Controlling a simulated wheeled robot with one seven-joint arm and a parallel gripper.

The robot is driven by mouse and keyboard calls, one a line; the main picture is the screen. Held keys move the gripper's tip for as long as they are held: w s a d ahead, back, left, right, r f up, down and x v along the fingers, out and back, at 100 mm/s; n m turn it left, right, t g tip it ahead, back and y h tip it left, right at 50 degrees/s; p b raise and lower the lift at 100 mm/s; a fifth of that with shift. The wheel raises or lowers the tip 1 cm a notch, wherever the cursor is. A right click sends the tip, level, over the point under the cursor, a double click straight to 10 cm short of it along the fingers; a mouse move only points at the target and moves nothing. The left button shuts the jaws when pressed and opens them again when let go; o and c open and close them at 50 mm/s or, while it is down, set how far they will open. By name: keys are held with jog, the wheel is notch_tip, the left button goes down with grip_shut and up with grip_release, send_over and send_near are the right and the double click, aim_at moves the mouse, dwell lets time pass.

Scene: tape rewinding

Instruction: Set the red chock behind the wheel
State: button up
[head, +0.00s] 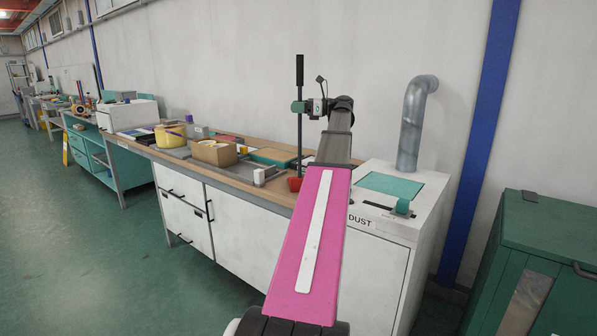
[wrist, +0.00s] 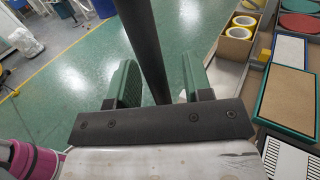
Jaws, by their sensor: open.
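My gripper (head: 301,107) is raised above the bench in the head view. Its two green fingers (wrist: 160,86) are apart in the wrist view. A dark upright rod (head: 300,72) stands at the fingers, and it also shows between them in the wrist view (wrist: 150,40); I cannot tell whether they touch it. A small red object (head: 295,184) lies on the bench just left of my pink arm, which partly hides it; I cannot tell whether it is the chock. I cannot make out a wheel in either view.
Open green floor (head: 95,260) lies at the left.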

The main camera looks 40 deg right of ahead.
jog(key=shift+w+a, duration=0.35)
grip_shut()
dwell(1.2)
